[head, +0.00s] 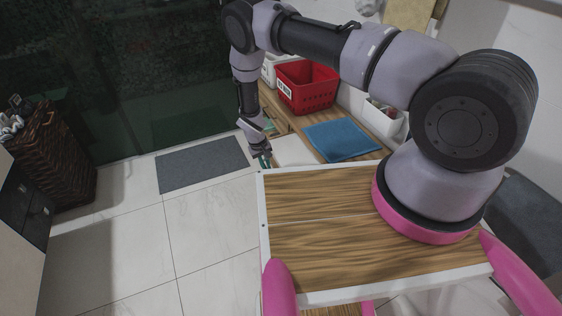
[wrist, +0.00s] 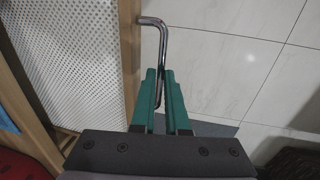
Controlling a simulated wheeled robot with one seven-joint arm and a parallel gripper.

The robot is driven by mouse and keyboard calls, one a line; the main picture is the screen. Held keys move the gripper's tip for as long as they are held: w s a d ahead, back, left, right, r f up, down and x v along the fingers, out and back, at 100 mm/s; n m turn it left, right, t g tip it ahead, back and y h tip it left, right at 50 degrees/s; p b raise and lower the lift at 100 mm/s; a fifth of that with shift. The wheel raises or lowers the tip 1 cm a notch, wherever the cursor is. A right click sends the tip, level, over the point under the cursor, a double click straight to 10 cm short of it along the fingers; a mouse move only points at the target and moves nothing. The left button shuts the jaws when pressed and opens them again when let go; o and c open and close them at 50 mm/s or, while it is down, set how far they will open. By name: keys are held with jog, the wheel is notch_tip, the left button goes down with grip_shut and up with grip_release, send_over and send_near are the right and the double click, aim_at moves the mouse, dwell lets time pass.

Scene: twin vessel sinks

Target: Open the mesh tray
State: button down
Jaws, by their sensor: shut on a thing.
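The mesh tray is a white perforated panel (wrist: 70,55) with a wooden edge, at the left of the wrist view. A pale panel (head: 294,151) beside the blue cloth in the head view seems to be the same tray. A bent metal handle (wrist: 162,35) sticks out from the wooden edge. My gripper (wrist: 160,78), with green fingers, is shut on this handle, which runs down between the fingers. In the head view my gripper (head: 264,160) is small and partly dark, at the tray's left side. How far the tray is out I cannot tell.
A blue cloth (head: 340,140) and a red basket (head: 307,88) sit on the wooden counter. A grey mat (head: 200,164) lies on the tiled floor (head: 205,225), which is clear left of my gripper. A wicker basket (head: 52,155) stands at the far left.

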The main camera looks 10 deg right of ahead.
jog(key=shift+s+a, duration=0.3)
jog(key=shift+a, duration=0.55)
jog(key=shift+s+a, duration=0.25)
jog(key=shift+a, duration=0.6)
jog(key=c, duration=0.9)
grip_release()
jog(key=shift+r, duration=0.1)
jog(key=r, duration=0.3)
jog(key=a+r, duration=0.1)
jog(key=r, duration=0.3)
jog(key=a+r, duration=0.1)
jog(key=r, duration=0.2)
jog(key=shift+s+r, duration=0.25)
jog(key=shift+s, duration=0.1)
